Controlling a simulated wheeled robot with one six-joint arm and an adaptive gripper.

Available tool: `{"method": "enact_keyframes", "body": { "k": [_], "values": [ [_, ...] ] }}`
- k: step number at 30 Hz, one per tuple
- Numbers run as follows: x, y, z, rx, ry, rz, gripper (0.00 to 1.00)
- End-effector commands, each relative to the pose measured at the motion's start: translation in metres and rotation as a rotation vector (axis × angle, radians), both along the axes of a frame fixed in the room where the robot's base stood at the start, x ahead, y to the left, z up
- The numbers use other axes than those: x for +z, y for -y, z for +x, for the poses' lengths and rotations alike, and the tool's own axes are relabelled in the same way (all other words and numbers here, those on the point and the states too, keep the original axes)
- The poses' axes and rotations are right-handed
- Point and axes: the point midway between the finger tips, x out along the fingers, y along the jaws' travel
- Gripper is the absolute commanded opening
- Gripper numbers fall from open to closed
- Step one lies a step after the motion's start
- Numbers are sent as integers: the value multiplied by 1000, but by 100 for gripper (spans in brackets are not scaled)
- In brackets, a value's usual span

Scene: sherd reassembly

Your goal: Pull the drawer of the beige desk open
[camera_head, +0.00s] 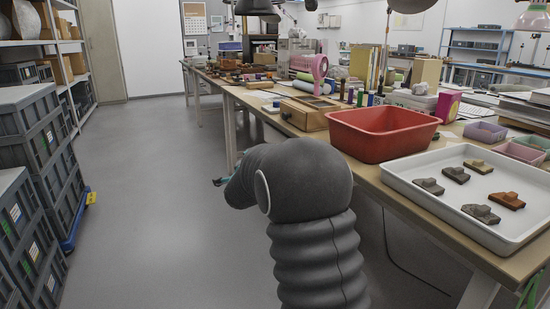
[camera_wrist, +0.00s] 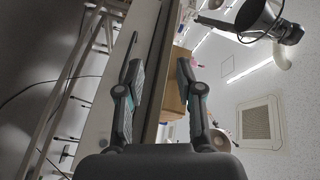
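The beige desk (camera_head: 400,178) runs along the right side of the head view; my arm covers part of its front. In the wrist view, its pale front (camera_wrist: 112,115) and top edge (camera_wrist: 157,75) run upright, as the picture is turned. A slim dark bar (camera_wrist: 129,57), perhaps the drawer's handle, shows beside the left fingertip; I cannot make out the drawer's outline. My gripper (camera_wrist: 160,75) is open, its fingers apart on either side of the desk edge, with nothing seen held. In the head view only a bit of it (camera_head: 219,181) shows past my arm.
On the desk stand a wooden box (camera_head: 303,120), a red basin (camera_head: 385,140) and a white tray (camera_head: 425,205) with several sherds. Grey crates (camera_head: 35,130) are stacked at the left. The grey floor between crates and desk is clear. A lamp (camera_wrist: 262,18) hangs over the desk.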

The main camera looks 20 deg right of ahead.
Motion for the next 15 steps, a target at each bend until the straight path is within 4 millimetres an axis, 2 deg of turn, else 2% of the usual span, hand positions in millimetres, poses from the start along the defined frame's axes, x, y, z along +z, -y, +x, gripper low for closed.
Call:
{"method": "enact_keyframes", "body": {
  "k": [1, 6, 10, 15],
  "values": [
    [-19, 11, 10, -49, 38, 19, 36],
    [-53, 42, 25, -194, 174, 65, 36],
    [-68, 54, 27, -258, 238, 76, 36],
    [-74, 63, 30, -289, 269, 81, 36]
  ]
}}
